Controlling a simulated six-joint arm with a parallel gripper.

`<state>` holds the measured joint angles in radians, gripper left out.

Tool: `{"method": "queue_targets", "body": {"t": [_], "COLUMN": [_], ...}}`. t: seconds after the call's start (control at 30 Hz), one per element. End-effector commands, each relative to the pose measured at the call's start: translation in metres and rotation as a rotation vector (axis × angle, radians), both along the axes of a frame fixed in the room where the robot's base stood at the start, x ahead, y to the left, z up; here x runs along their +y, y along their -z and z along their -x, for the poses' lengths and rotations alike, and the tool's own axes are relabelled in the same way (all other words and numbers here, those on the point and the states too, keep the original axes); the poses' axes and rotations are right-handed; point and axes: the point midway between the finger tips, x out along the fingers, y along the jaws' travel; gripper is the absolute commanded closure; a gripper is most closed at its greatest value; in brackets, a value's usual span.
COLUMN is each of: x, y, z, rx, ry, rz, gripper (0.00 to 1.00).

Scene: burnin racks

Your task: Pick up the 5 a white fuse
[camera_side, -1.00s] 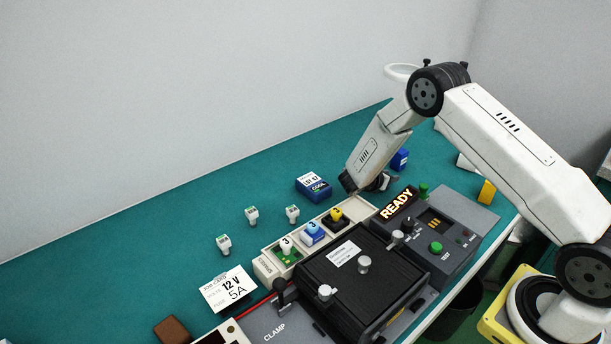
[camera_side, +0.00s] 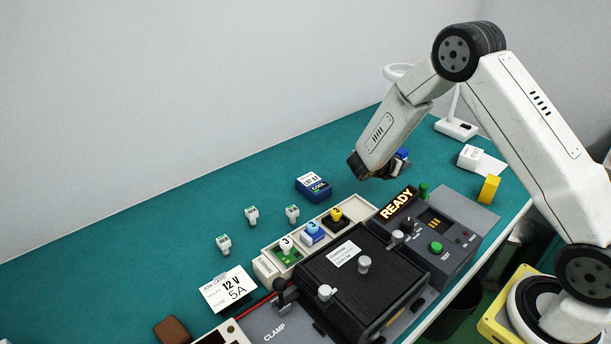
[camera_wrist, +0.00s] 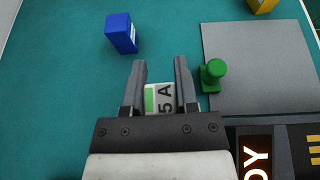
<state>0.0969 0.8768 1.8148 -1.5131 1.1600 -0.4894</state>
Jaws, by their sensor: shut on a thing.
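My gripper (camera_wrist: 160,82) is shut on a white fuse (camera_wrist: 164,98) marked "5 A" with a green patch, seen between the fingers in the wrist view. In the side view my gripper (camera_side: 372,172) hangs above the teal table, behind the "READY" tester, and the fuse itself is hard to make out there. A job card (camera_side: 229,290) reading "12 V" and "5A" lies at the front left.
A blue box (camera_side: 313,187) lies left of the gripper, and a blue block (camera_wrist: 121,33) stands ahead in the wrist view. A green knob (camera_wrist: 213,73) is close right of the fingers. The fuse tray (camera_side: 267,268) and black-lidded fixture (camera_side: 347,283) fill the front.

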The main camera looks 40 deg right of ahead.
Motion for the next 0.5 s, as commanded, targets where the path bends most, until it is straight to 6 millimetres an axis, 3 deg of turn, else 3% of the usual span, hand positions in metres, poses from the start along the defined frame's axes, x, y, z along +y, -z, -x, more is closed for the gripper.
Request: {"method": "queue_targets", "body": {"t": [0.13, 0.5], "x": [0.006, 0.026], "y": [-0.02, -0.043], "z": [0.015, 0.067], "rx": [-0.002, 0.001], "ry": [-0.001, -0.001], "rz": [0.001, 0.0], "gripper": [1.0, 1.0]}}
